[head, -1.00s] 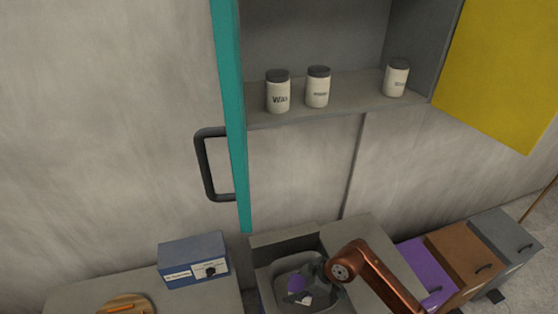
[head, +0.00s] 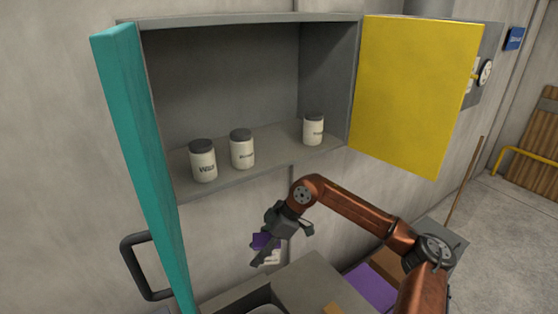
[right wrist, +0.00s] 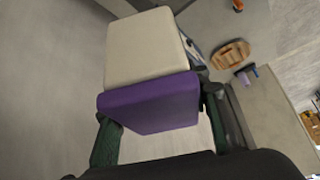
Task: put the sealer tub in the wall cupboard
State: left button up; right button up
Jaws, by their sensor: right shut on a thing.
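The sealer tub (head: 272,256), white with a purple lid, is held in my right gripper (head: 263,247) below the cupboard shelf, in front of the wall. In the right wrist view the purple lid (right wrist: 150,105) and pale body (right wrist: 145,48) fill the space between the dark green fingers, which are shut on it. The wall cupboard (head: 225,80) is open, with a teal door (head: 140,150) at left and a yellow door (head: 415,95) at right. The tub's label is too small to read. My left gripper is out of view.
Three white tubs with dark lids stand on the shelf: one marked Wax (head: 203,163), one beside it (head: 242,150), one at the right (head: 313,131). Bare shelf lies between the middle and right tubs. Counters lie below.

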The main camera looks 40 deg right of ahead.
jog(key=s+d+r+m+t+p, duration=0.15)
jog(key=d+r, duration=0.25)
jog(key=r, duration=0.7)
jog(key=s+d+r+m+h+p, duration=0.1)
jog(key=s+d+r, duration=0.25)
jog(key=r, duration=0.75)
jog(key=s+d+r+m+p, duration=0.15)
jog(key=d+r, duration=0.25)
jog(key=r, duration=0.7)
jog(key=shift+n, duration=0.3)
jog(key=w+p, duration=0.2)
jog(key=w, duration=0.3)
jog(key=w+d+p, duration=0.1)
jog(key=w+p, duration=0.1)
jog(key=w, duration=0.4)
jog(key=w+p, duration=0.2)
jog(key=w, duration=0.3)
jog(key=shift+w+d+f, duration=0.25)
jog(key=shift+d, duration=0.05)
jog(key=shift+w+r+p, duration=0.1)
jog(key=shift+w+p, duration=0.3)
jog(key=shift+s+d+f, duration=0.1)
jog(key=shift+d+f, duration=0.05)
jog(key=shift+f, duration=1.75)
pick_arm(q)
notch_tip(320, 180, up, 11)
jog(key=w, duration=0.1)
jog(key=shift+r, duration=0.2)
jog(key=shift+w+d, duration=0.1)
